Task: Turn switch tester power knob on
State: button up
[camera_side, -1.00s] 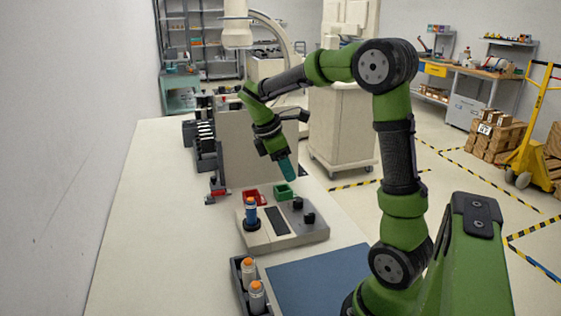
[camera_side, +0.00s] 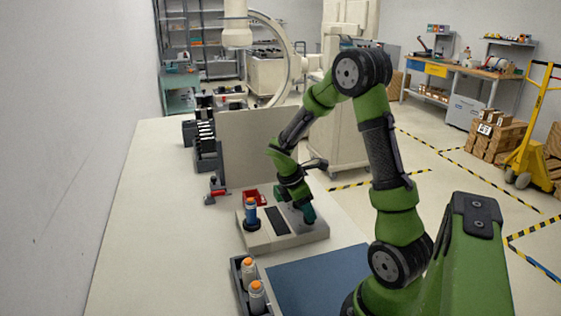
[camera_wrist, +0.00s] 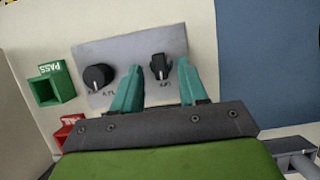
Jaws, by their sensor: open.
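The switch tester (camera_side: 262,238) is a beige box on the bench in the side view, with a dark strip and a blue bottle-like item (camera_side: 250,213) on it. In the wrist view its grey panel (camera_wrist: 120,52) bears two black knobs. One knob (camera_wrist: 160,67) shows just beyond and between my fingertips; the other knob (camera_wrist: 97,77) is to the left, outside the fingers. The lettering is too small to read surely. My gripper (camera_wrist: 157,80) is open with teal fingers; it also shows over the right of the tester in the side view (camera_side: 308,216), hiding the knobs there.
A green PASS bin (camera_wrist: 52,84) and a red bin (camera_wrist: 68,129) stand beside the tester. A blue mat (camera_side: 315,280) and a dark rack with orange-capped bottles (camera_side: 249,280) lie in front. An upright beige panel (camera_side: 255,148) stands behind.

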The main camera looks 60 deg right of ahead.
jog(key=shift+x, duration=0.85)
jog(key=shift+c, duration=0.3)
grip_shut()
